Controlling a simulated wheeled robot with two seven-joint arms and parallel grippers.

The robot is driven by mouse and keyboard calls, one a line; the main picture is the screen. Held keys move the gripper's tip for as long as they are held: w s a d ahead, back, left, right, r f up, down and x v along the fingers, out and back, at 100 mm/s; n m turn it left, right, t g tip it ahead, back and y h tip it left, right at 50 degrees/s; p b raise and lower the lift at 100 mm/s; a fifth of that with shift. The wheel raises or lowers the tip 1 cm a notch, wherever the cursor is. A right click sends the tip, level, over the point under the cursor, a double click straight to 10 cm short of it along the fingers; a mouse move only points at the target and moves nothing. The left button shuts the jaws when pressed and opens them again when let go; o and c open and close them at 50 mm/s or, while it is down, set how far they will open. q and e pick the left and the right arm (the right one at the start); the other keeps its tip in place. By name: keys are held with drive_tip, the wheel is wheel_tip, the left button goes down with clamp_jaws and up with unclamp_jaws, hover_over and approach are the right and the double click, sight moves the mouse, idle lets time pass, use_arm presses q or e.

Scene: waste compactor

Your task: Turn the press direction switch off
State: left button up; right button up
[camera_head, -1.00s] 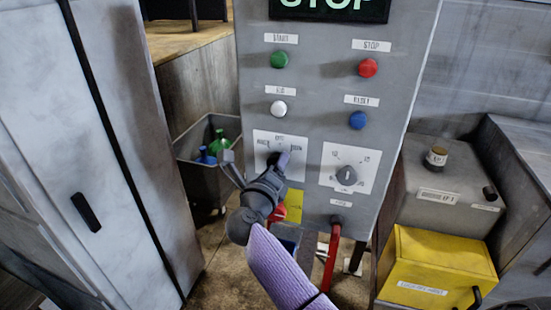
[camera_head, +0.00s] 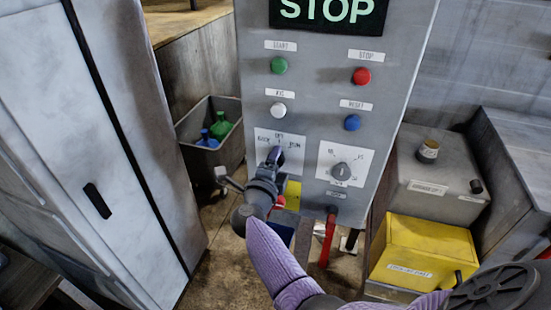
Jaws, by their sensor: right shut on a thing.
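The grey control panel (camera_head: 307,95) stands ahead of me. Its left white plate, with a rotary switch (camera_head: 280,153), carries labels at left, top and right; the middle one seems to read OFF. My right gripper (camera_head: 275,160), on the purple arm, is shut on the switch knob and hides most of it. The knob's exact pointing is hard to tell, though its visible part stands close to upright. My left gripper is not in view.
A second dial (camera_head: 341,172) sits just right. Above are green (camera_head: 279,65), red (camera_head: 361,76), white (camera_head: 278,111) and blue (camera_head: 352,123) buttons. A red lever (camera_head: 327,240) hangs below. A bin with bottles (camera_head: 183,150) and a yellow box (camera_head: 425,250) flank the panel.

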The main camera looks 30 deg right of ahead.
drive_tip(key=shift+f, duration=0.1)
idle(0.4)
drive_tip(key=o, duration=1.3)
